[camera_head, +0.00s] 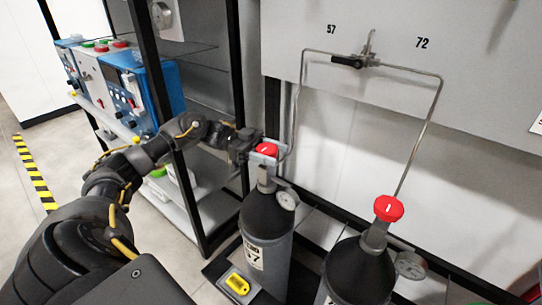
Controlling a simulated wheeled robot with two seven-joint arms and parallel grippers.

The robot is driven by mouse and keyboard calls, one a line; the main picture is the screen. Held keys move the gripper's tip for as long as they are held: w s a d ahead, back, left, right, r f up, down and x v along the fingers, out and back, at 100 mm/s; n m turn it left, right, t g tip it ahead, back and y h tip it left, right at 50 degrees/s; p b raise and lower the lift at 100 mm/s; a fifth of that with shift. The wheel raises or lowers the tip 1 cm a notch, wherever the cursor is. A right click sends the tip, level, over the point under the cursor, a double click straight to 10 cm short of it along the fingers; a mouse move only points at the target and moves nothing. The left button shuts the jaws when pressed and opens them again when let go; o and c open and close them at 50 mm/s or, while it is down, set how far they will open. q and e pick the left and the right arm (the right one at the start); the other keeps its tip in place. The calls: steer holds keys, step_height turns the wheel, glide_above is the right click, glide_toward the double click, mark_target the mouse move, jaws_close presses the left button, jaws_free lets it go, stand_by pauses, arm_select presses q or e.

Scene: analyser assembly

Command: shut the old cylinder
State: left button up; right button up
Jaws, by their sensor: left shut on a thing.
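Two dark gas cylinders stand side by side against the wall. The left cylinder (265,237) carries a label ending in 7 and has a red valve knob (268,149) on top and a round gauge (287,200) at its neck. My left gripper (262,150) is shut on that red knob, reaching it from the left. The right cylinder (358,272) has a red knob (389,208) with a white mark and a gauge (410,265); nothing touches it. My right gripper is not in view.
A black-framed shelf (165,100) with blue analysers (133,92) stands at the left, close to my left arm. Metal piping (440,90) and a changeover valve (349,62) are on the wall panel between 57 and 72.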

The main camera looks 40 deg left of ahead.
arm_select(q)
steer(key=shift+s+d+f, duration=0.1)
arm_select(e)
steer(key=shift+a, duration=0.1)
arm_select(q)
steer(key=o, duration=0.7)
steer(key=shift+d, duration=0.1)
steer(key=shift+o, duration=1.3)
steer(key=shift+a, duration=0.2)
steer(key=shift+a, duration=0.3)
steer(key=b+v, duration=0.4)
steer(key=v, duration=0.6)
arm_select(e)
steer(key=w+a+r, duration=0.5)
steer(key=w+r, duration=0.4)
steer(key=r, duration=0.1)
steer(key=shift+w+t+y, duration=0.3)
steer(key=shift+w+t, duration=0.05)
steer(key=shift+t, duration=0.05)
